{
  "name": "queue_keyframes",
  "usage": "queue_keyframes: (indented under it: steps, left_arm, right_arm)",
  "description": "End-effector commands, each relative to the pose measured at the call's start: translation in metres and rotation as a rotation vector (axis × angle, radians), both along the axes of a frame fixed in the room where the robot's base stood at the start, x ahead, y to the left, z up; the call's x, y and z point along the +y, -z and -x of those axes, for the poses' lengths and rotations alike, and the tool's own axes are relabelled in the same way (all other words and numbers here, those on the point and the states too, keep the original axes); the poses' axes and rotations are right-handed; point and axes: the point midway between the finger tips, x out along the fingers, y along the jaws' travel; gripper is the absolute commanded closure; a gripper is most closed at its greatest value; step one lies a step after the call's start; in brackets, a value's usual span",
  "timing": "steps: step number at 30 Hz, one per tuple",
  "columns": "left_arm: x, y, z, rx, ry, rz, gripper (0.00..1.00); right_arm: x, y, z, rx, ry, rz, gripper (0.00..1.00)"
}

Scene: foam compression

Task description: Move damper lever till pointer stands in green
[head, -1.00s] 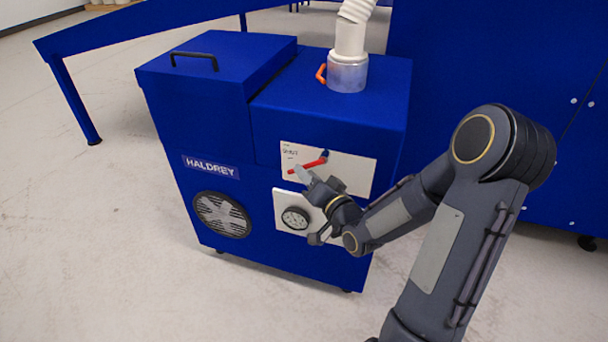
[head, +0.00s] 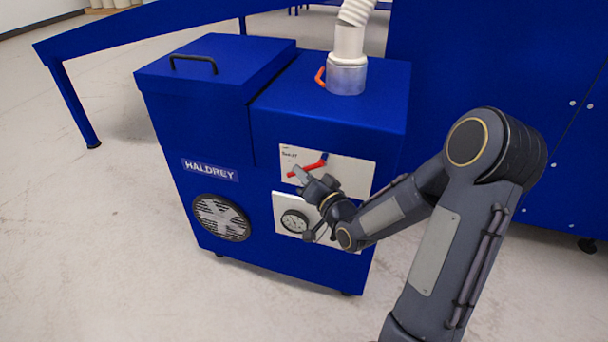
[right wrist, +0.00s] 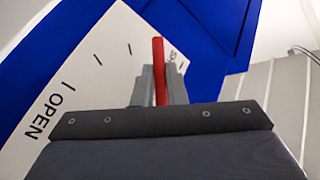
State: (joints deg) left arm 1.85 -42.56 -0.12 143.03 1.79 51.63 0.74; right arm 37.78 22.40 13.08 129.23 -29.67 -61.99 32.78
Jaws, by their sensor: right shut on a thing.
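The red damper lever (head: 313,166) sits on a white plate (head: 352,175) on the front of the blue HALDREY machine. My right gripper (head: 298,174) is at the lever's lower left end. In the right wrist view the lever (right wrist: 159,62) stands between the two fingers (right wrist: 158,88), which are shut on it. That view also shows the plate (right wrist: 80,90) with the word OPEN and several tick marks. The round gauge (head: 294,221) is below the lever plate. Its pointer and any green band are too small to tell. My left gripper is not in view.
The blue machine (head: 280,255) has a black-handled lid (head: 225,55), an orange handle (head: 320,76) and a white hose (head: 349,40) on top. A round fan grille (head: 221,218) is at its lower left. The pale floor (head: 80,240) to the left is clear.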

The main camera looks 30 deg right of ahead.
Motion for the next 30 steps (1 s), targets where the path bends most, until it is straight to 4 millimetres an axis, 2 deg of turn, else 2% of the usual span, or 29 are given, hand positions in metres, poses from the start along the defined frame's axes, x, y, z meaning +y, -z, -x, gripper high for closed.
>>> queue_keyframes:
  steps: [8, 30]
  left_arm:
    - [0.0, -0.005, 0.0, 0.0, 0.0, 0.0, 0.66]
    - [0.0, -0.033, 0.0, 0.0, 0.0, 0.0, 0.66]
  right_arm:
    - [-0.001, 0.0, 0.001, 0.04, -0.001, 0.035, 1.0]
    - [-0.014, 0.013, 0.017, 0.373, 0.0, 0.319, 1.0]
